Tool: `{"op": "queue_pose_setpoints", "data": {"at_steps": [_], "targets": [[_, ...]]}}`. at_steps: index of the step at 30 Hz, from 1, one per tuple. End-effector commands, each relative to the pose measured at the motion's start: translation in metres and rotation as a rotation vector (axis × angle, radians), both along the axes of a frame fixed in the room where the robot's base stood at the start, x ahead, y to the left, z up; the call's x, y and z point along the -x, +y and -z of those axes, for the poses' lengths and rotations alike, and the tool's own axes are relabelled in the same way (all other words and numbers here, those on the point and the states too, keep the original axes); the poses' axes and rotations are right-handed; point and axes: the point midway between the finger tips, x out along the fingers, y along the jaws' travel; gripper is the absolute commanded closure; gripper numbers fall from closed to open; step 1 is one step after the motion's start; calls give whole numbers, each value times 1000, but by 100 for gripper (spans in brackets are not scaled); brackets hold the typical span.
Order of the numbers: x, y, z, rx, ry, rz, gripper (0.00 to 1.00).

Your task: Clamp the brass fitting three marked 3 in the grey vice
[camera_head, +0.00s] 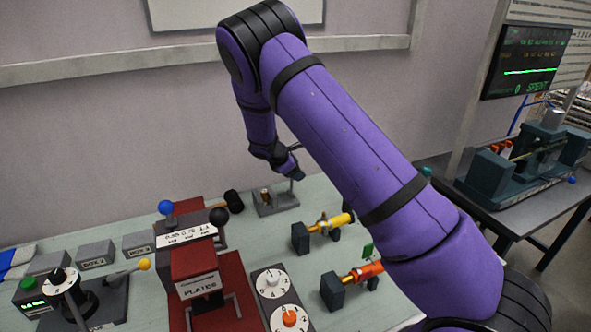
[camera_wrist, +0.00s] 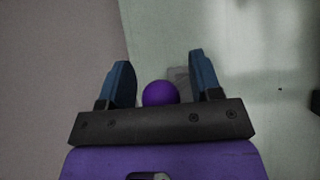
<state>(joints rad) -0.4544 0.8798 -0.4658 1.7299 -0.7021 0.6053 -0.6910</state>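A small grey vice-like fixture (camera_head: 285,203) stands on the bench near the back wall. A small brass-brown piece (camera_head: 265,194) stands upright at its left side; I cannot read a 3 on it, nor tell whether it is clamped. My gripper (camera_head: 297,174) is over the right part of the fixture and partly hides it. In the wrist view my gripper (camera_wrist: 161,78) has its two blue fingers apart. A purple ball knob (camera_wrist: 160,93) shows between them, with gaps on both sides. A pale grey block (camera_wrist: 178,74) lies behind the knob.
A black-headed mallet (camera_head: 234,202) lies left of the fixture. The red plates press (camera_head: 197,268), dial box (camera_head: 283,299) and lever station (camera_head: 97,302) fill the front left.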

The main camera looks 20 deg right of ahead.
Motion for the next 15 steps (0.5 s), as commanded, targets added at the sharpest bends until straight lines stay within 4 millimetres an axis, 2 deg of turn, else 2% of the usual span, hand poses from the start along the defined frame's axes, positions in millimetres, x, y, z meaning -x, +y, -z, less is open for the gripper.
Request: {"op": "queue_pose_setpoints", "data": {"at_steps": [8,15], "targets": [[1,6,-7,-1,-1,-1,42],[9,33,-37,-2,-1,-3,42]]}}
